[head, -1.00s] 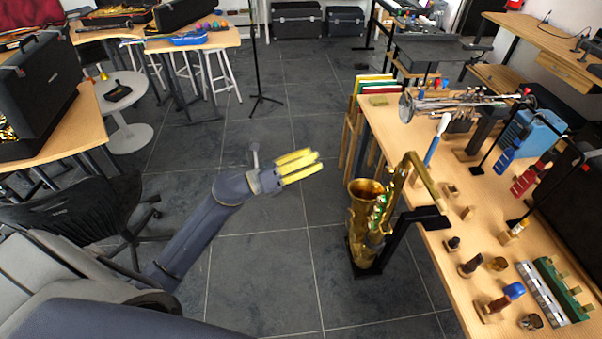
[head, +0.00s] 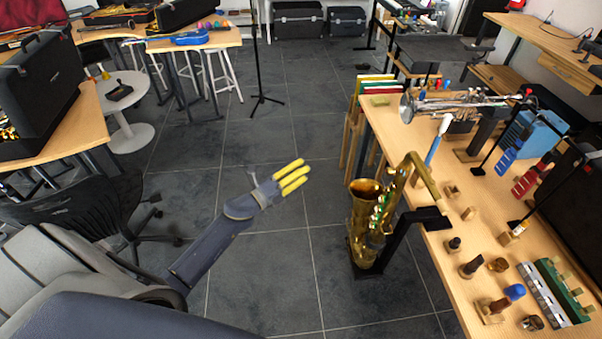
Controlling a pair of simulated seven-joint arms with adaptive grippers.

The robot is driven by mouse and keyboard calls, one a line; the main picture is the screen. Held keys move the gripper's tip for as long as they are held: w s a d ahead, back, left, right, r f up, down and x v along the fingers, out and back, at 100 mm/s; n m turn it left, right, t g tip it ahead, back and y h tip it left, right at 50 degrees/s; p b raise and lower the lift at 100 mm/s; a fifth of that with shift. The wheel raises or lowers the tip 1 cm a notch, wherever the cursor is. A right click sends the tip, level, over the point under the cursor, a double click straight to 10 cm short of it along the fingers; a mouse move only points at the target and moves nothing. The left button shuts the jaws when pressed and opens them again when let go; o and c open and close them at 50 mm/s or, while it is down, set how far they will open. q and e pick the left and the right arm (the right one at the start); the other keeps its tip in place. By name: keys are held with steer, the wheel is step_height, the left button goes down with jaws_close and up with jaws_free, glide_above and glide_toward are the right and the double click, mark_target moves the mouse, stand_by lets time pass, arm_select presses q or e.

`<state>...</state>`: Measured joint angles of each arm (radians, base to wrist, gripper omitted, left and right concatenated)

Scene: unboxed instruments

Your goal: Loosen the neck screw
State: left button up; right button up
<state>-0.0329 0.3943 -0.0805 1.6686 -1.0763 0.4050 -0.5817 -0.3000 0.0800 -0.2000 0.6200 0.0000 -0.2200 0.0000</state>
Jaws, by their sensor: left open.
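A brass saxophone (head: 363,222) stands upright on a black stand (head: 401,240) beside the left edge of the workbench. Its curved neck (head: 421,172) is at the top and leans toward the bench. The neck screw is too small to make out. My left gripper (head: 292,177), with yellow fingers, is open and empty. It hangs over the floor to the left of the saxophone, apart from it. My right gripper is not in view.
The wooden workbench (head: 452,222) on the right holds a silver trumpet (head: 455,104), a blue-tipped tool (head: 514,292), mouthpieces and a green-and-silver rack (head: 556,290). A black chair (head: 80,210) is at left.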

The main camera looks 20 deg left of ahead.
arm_select(q)
steer(key=shift+a+f+n, duration=0.2)
steer(key=shift+f+n, duration=0.2)
steer(key=shift+f, duration=0.1)
